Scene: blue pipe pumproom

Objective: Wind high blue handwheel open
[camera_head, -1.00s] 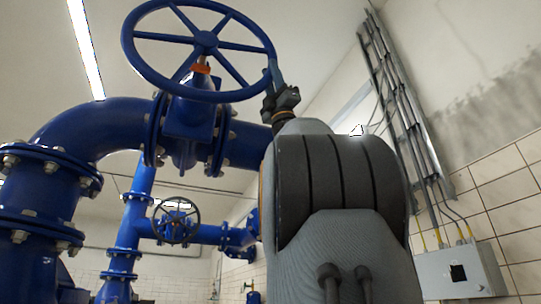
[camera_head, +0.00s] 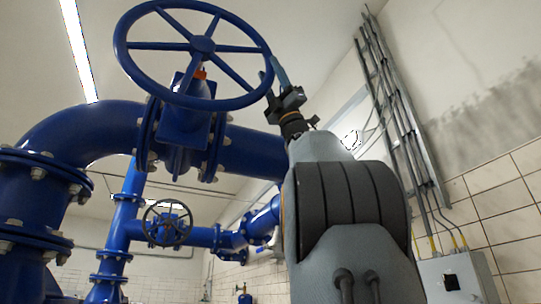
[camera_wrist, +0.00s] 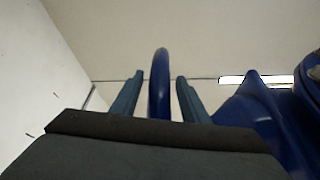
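The high blue handwheel (camera_head: 203,46) is at the top of the head view, on a blue valve above the thick pipe. It has a round rim and several spokes. My gripper (camera_head: 273,77) is at the right side of its rim. In the wrist view, the handwheel rim (camera_wrist: 159,84) stands upright between the two fingers of my gripper (camera_wrist: 159,92). A gap shows on each side of the rim, so the fingers are open around it.
A smaller dark handwheel (camera_head: 167,222) sits on a lower blue pipe behind. Thick blue pipework (camera_head: 85,128) fills the left. Grey conduits (camera_head: 398,120) run down the right wall to a grey box (camera_head: 458,278). Free air lies right of the handwheel.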

